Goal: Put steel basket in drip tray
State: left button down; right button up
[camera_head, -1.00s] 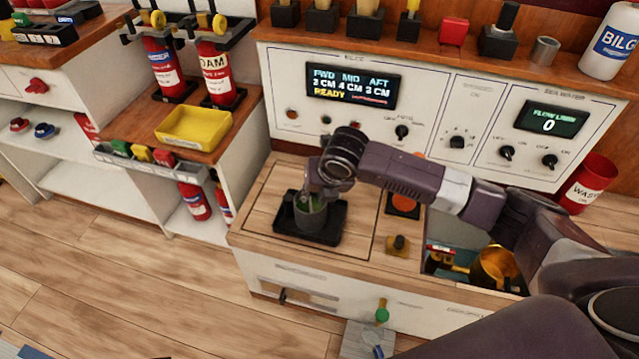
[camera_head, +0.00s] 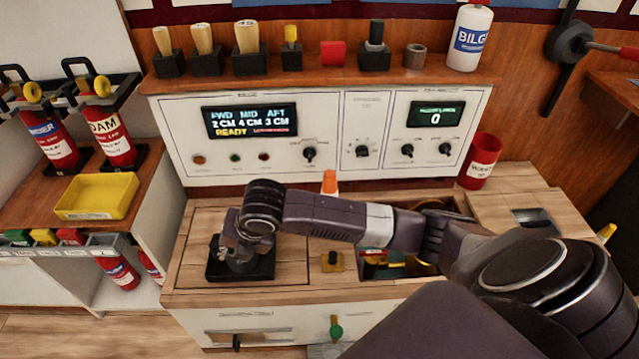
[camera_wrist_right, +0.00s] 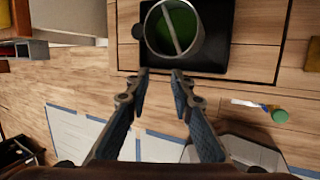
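The steel basket (camera_wrist_right: 175,32) is a round metal vessel with a bar across its top and green inside, seen from above in the right wrist view. It sits in the black drip tray (camera_wrist_right: 222,55), apparently inside the rim. In the head view the tray (camera_head: 264,269) lies on the wooden counter, and my right gripper and wrist largely hide the basket. My right gripper (camera_wrist_right: 161,74) is open and empty, its two fingertips apart beside the basket at the tray's edge. My left gripper is not in view.
A yellow tray (camera_head: 97,197) stands on the side cabinet at left. A control panel (camera_head: 330,135) rises behind. A red bin (camera_head: 481,161) stands at back right.

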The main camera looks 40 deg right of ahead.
jog(key=s+a+f+m, duration=0.2)
jog(key=s+f+m, duration=0.65)
jog(key=m, duration=0.45)
jog(key=s+d+f+m+g+h, duration=0.1)
jog(key=s+d+f+m, duration=0.3)
jog(key=s+f+m, duration=0.1)
jog(key=s+d+f+m+h, duration=0.1)
jog(key=s+d+f+m, duration=0.3)
jog(key=s+m, duration=0.4)
jog(key=shift+s+d+f+g, duration=0.4)
jog(key=shift+s+d, duration=0.35)
jog(key=shift+s, duration=0.5)
pick_arm(q)
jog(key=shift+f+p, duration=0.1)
jog(key=shift+p, duration=0.2)
pick_arm(e)
jog(key=shift+f, duration=0.1)
